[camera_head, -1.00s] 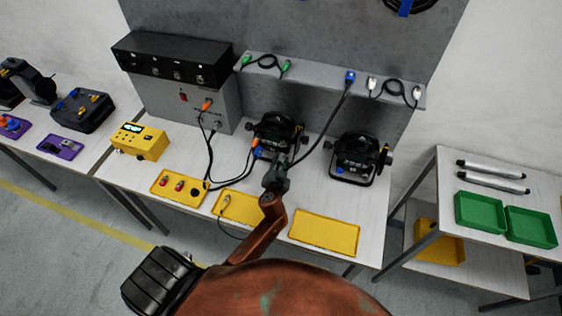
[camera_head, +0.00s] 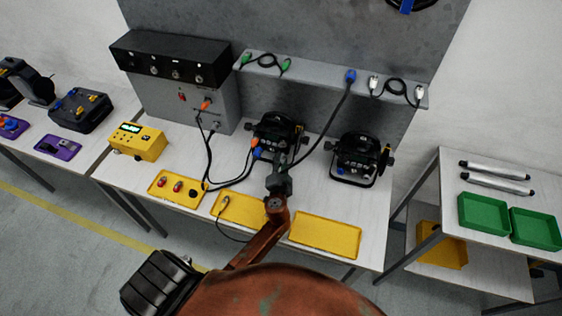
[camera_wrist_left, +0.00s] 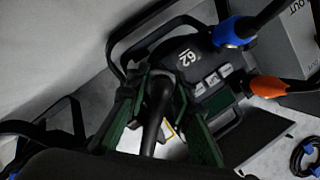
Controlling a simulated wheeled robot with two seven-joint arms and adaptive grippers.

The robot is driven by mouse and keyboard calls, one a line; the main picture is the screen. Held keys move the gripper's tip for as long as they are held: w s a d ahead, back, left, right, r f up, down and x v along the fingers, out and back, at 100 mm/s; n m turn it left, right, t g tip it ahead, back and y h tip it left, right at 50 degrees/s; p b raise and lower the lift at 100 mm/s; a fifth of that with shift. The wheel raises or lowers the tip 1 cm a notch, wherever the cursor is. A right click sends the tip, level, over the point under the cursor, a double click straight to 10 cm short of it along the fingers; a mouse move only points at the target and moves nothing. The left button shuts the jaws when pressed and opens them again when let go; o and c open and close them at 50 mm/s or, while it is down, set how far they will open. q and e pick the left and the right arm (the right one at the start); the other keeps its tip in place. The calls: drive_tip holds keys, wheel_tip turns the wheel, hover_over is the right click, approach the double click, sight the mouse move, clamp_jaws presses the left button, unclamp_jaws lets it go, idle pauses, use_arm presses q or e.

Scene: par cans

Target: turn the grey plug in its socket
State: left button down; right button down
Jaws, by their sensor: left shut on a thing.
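My left gripper (camera_head: 283,168) reaches from the front to the left par can (camera_head: 276,132), a black lamp on the bench. In the left wrist view, the green fingers of my left gripper (camera_wrist_left: 158,98) are shut around a dark plug (camera_wrist_left: 155,112), which I take for the grey plug; its colour is hard to make out. The plug points at the panel of the par can (camera_wrist_left: 190,62), marked 62. Its socket is hidden by the plug and fingers. A blue plug (camera_wrist_left: 232,33) and an orange plug (camera_wrist_left: 265,86) sit beside it.
A second par can (camera_head: 355,158) stands to the right. Yellow trays (camera_head: 325,234) lie along the bench's front. A cable hangs from a blue plug (camera_head: 350,76) on the shelf towards my gripper. A yellow tester box (camera_head: 138,142) stands at left.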

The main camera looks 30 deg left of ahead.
use_arm(q)
drive_tip(key=shift+a, duration=0.1)
idle(0.3)
drive_tip(key=c, duration=1.7)
unclamp_jaws()
drive_tip(key=shift+c, duration=0.2)
drive_tip(key=shift+o, duration=0.6)
drive_tip(key=v, duration=1.2)
drive_tip(key=shift+f, duration=0.1)
